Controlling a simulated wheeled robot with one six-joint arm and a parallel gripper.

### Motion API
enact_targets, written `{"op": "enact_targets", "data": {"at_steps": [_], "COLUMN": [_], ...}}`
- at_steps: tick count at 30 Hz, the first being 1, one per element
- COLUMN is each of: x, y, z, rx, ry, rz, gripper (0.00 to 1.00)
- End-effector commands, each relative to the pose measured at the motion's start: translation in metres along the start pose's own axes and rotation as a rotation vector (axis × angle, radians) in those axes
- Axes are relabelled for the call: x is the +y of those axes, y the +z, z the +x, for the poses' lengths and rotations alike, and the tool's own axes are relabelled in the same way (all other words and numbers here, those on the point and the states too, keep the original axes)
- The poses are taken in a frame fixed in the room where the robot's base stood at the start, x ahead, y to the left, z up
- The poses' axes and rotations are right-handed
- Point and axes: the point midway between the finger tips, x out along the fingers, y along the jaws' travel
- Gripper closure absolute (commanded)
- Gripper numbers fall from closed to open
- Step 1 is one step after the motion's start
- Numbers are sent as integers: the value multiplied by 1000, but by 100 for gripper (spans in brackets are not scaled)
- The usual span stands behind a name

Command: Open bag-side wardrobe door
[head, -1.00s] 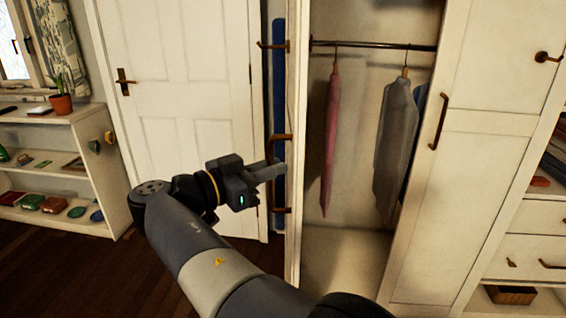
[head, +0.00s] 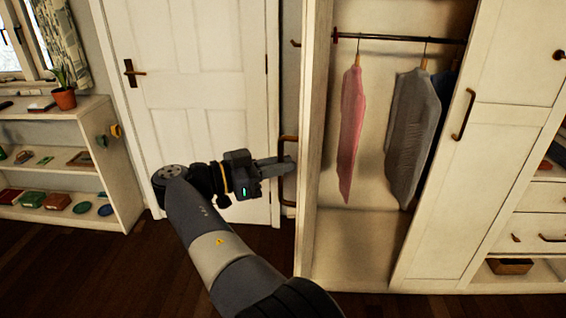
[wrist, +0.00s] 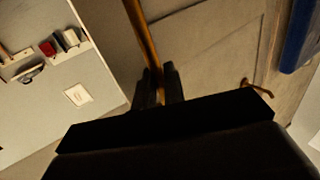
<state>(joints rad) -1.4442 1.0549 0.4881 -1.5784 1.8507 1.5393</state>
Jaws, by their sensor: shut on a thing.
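The left wardrobe door (head: 308,180) stands swung open and is seen nearly edge-on in the head view, beside the open compartment. Its brass bar handle (head: 289,140) is on the left, outer face. My gripper (head: 284,163) reaches in from the left and is shut on this handle. In the wrist view my gripper's dark fingers (wrist: 160,88) close around the brass handle (wrist: 143,35), which runs up out of the frame. The fingertips are partly hidden by the handle and the door in the head view. No bag can be made out clearly.
A pink garment (head: 352,130) and a grey one (head: 410,135) hang inside the wardrobe. The right wardrobe door (head: 465,185) is shut. A white room door (head: 190,75) and a low shelf (head: 95,170) stand left. A blue thing (wrist: 300,38) shows in the wrist view.

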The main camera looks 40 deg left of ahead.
Motion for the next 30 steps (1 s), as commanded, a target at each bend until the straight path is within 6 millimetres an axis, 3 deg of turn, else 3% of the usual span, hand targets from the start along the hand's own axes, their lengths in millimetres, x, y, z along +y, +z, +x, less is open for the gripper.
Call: {"op": "enact_targets", "data": {"at_steps": [9, 10, 15, 24, 30], "x": [-1, -1, 0, 0, -1], "y": [-4, -4, -3, -1, -1], "z": [2, 3, 2, -2, -31], "rx": [3, 3, 2, 1, 1], "ry": [-2, -2, -1, -1, -4], "rz": [5, 5, 4, 2, 3], "gripper": [100, 88, 74, 73, 73]}}
